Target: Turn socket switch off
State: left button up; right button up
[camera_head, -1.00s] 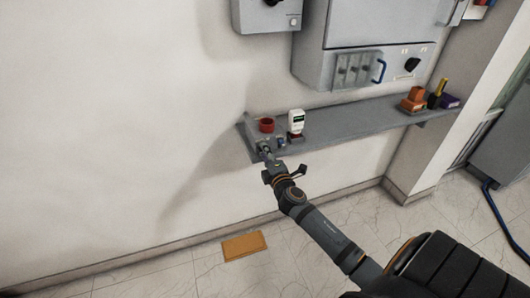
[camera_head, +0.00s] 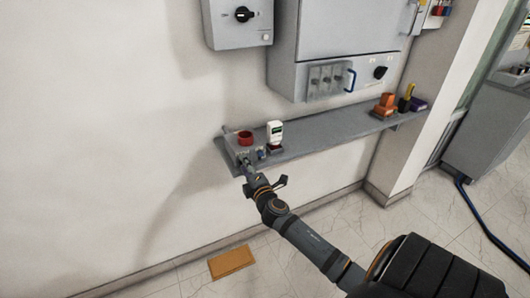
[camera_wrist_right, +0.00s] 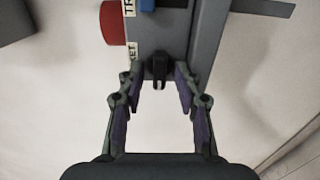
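A small black switch (camera_wrist_right: 158,70) sits on the edge of a grey box (camera_wrist_right: 150,40) in the right wrist view. White labels on the box are partly cut off; one ends in "ET". My right gripper (camera_wrist_right: 157,90) is open, with its two fingers on either side of the switch. I see no clear contact. In the head view, my right gripper (camera_head: 246,167) is at the left end of the wall shelf (camera_head: 320,136), and it hides the switch there. My left gripper is not in view.
A red round part (camera_head: 245,138) and a white device (camera_head: 275,133) stand close to the gripper. Orange and dark items (camera_head: 386,105) are at the shelf's right end. Grey cabinets (camera_head: 340,40) hang above. An orange-brown plate (camera_head: 231,262) lies on the floor.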

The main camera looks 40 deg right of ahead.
jog(key=s+a+m+b, duration=0.2)
jog(key=s+m+b, duration=0.3)
jog(key=s+m, duration=0.9)
jog(key=w+d+f+m+g+h+p, duration=0.1)
jog(key=d+f+m+g+p, duration=0.15)
jog(key=d+f, duration=0.4)
jog(key=w+d+f+m+g+h+p, duration=0.1)
jog(key=d+f+g, duration=0.2)
jog(key=f, duration=0.6)
jog(key=s+d+f+g+p, duration=0.1)
jog(key=s+f+g, duration=0.1)
jog(key=s+f, duration=0.3)
jog(key=s+f+g+y+p, duration=0.1)
jog(key=s+f, duration=0.4)
jog(key=f, duration=0.6)
jog(key=shift+d+f+n+g+p, duration=0.35)
jog(key=shift+f+g+p, duration=0.1)
jog(key=shift+g, duration=0.3)
